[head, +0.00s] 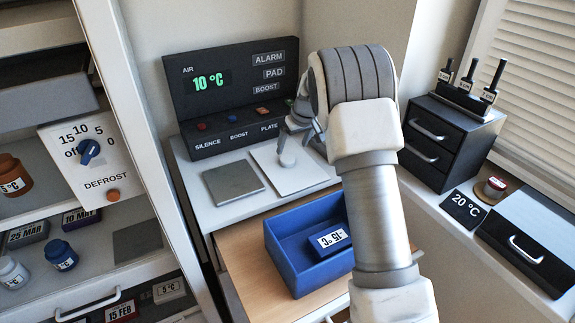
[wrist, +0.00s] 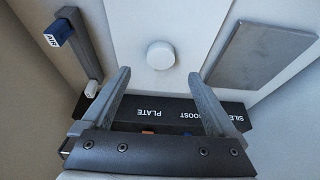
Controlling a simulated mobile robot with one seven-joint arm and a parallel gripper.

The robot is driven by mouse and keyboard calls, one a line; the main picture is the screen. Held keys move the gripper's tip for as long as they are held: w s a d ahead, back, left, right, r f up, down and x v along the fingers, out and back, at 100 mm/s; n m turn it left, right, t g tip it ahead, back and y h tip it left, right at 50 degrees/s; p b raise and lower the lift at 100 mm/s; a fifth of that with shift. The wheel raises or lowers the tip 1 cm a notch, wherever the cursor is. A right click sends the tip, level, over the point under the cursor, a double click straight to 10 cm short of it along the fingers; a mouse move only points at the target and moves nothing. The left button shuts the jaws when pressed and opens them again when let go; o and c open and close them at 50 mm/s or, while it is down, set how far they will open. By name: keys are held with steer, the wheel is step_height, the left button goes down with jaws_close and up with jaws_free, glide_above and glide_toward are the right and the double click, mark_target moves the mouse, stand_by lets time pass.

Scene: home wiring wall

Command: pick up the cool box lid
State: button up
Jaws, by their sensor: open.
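The cool box lid appears to be the flat white panel (head: 312,178) with a round white knob (head: 287,158), set on the white counter beside a grey plate. In the wrist view the knob (wrist: 160,55) shows near the upper middle, on the pale lid (wrist: 150,85). My gripper (head: 303,140) is over the back part of the lid, close to the knob. In the wrist view my gripper (wrist: 159,76) is open, with nothing between its fingers, and the knob lies just beyond the gap between the fingertips. My wrist hides part of the counter's right side.
A dark control panel (head: 235,85) reading 10 °C stands behind the lid. The grey plate (head: 233,181) lies left of it. A blue bin (head: 285,262) holding a labelled block sits in an open drawer in front. Black drawers (head: 440,150) stand right; a defrost cabinet is left.

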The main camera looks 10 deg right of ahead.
mark_target(287, 158)
steer(key=shift+x, duration=3.55)
steer(key=shift+w+a, duration=0.1)
steer(key=c, duration=1.5)
steer(key=shift+o, duration=0.2)
steer(key=shift+r, duration=0.1)
steer(key=shift+r, duration=0.1)
